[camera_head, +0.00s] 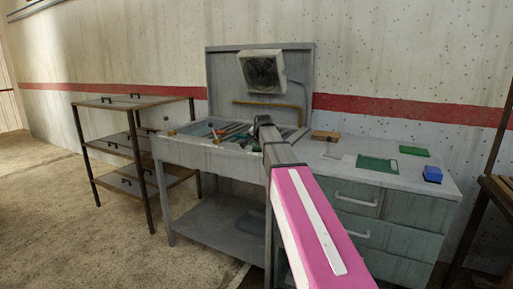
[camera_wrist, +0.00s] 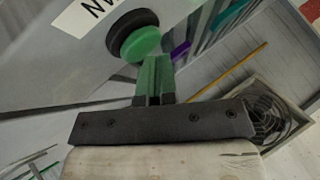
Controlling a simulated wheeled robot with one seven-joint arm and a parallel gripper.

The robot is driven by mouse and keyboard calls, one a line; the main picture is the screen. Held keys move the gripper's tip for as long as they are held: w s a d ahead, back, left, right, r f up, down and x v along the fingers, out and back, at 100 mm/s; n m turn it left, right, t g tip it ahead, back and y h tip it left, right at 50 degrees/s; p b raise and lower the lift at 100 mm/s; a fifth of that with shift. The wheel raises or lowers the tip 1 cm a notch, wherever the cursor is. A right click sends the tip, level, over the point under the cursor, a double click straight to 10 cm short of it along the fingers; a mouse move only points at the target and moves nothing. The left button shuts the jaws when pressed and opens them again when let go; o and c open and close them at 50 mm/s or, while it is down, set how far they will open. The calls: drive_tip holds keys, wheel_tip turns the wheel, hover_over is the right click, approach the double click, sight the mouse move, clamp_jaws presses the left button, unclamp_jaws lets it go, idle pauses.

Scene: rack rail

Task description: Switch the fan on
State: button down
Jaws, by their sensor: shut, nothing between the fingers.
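The fan (camera_head: 262,72) is a white box with a dark round grille, mounted on the upright back panel of the grey workbench. It also shows at the lower right of the wrist view (camera_wrist: 268,117). A round green button (camera_wrist: 140,44) with a black collar sits on a grey surface in the wrist view, beside a white label (camera_wrist: 88,14) showing part of dark lettering. My gripper (camera_wrist: 154,66) has green fingers, shut together and empty, with tips right by the button's edge. I cannot tell whether they touch it. In the head view my arm hides the button and fingertips.
The grey workbench (camera_head: 218,156) has a tray of tools and a yellow bar (camera_wrist: 233,68) at its back. A drawer cabinet (camera_head: 385,181) adjoins it on the right, with a blue box (camera_head: 432,174) on top. A shelf rack (camera_head: 133,103) stands left. Floor at left is clear.

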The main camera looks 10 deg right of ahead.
drive_tip(key=shift+f, duration=0.1)
idle(0.3)
drive_tip(key=shift+f, duration=0.35)
drive_tip(key=shift+r, duration=0.45)
idle(0.4)
drive_tip(key=shift+r, duration=2.9)
